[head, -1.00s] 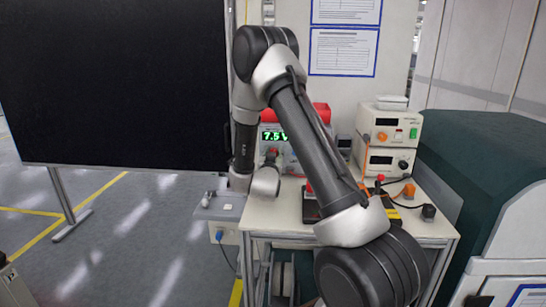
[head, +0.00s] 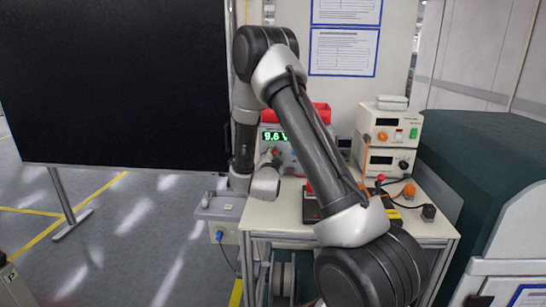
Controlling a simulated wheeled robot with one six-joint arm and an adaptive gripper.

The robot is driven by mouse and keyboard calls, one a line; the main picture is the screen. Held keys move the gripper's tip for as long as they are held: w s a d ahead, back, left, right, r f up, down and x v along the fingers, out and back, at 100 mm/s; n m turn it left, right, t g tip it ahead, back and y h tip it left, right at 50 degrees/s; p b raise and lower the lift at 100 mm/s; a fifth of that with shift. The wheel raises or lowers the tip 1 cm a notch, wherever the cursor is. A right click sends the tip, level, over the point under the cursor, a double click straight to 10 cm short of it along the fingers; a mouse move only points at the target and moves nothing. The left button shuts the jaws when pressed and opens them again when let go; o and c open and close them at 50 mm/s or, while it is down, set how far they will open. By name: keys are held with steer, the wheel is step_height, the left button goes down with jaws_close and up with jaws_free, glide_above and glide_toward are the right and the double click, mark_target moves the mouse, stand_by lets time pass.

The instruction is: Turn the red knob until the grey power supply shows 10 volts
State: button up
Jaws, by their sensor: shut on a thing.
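The grey power supply (head: 290,158) stands at the back of the trolley top, partly hidden behind my arm. Its green display (head: 273,136) reads about 9.6 V, with the right end covered by my arm. The red knob (head: 274,152) shows as a small red spot below the display. My gripper (head: 271,160) is small and mostly hidden by my wrist, right at the knob on the front of the supply. It is shut on the knob; its fingertips are hard to make out.
Two stacked cream instruments (head: 390,140) stand on the right of the trolley top (head: 275,215). Leads, a black plug (head: 429,212) and an orange plug (head: 409,190) lie before them. A black screen (head: 110,85) is at left, a dark green cabinet (head: 480,165) at right.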

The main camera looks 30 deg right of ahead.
stand_by(0.3)
steer(key=o, duration=1)
steer(key=shift+o, duration=0.2)
steer(key=v, duration=1.2)
